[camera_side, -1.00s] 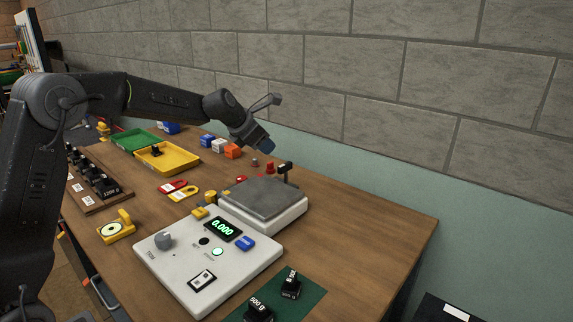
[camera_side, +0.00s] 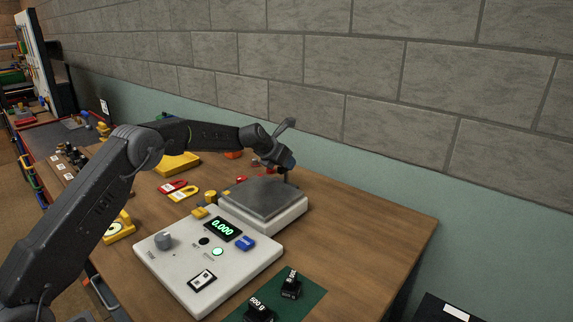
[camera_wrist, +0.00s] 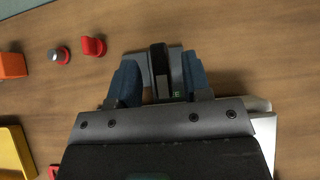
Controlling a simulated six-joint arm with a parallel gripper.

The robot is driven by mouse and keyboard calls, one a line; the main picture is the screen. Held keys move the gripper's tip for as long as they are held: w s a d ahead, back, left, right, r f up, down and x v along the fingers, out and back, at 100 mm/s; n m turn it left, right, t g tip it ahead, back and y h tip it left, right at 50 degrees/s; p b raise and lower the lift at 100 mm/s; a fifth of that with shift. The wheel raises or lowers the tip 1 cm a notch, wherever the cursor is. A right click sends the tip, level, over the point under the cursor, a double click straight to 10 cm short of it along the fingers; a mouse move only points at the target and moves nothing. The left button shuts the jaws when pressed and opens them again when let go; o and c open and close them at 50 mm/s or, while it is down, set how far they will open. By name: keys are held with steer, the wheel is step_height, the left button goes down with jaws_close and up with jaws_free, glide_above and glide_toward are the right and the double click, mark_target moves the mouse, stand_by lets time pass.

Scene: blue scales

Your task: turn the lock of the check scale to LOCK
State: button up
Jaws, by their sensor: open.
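The check scale (camera_side: 290,220) is a white base with a grey weighing plate, right of the middle in the side view. Its lock is a dark lever at the back corner, mostly hidden there by my gripper (camera_side: 284,166). In the wrist view the black lock lever (camera_wrist: 159,68) stands between the two blue fingertips of my gripper (camera_wrist: 160,82). The jaws are open, with a gap on each side of the lever.
The white control panel (camera_side: 180,270), reading 0.000, lies in front of the scale. Black weights (camera_side: 291,284) stand on a green mat at the front. Red knobs (camera_wrist: 93,46) and an orange block (camera_wrist: 11,66) sit near my gripper. The wall is behind.

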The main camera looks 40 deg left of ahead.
steer(key=shift+x, duration=1.05)
jaws_close()
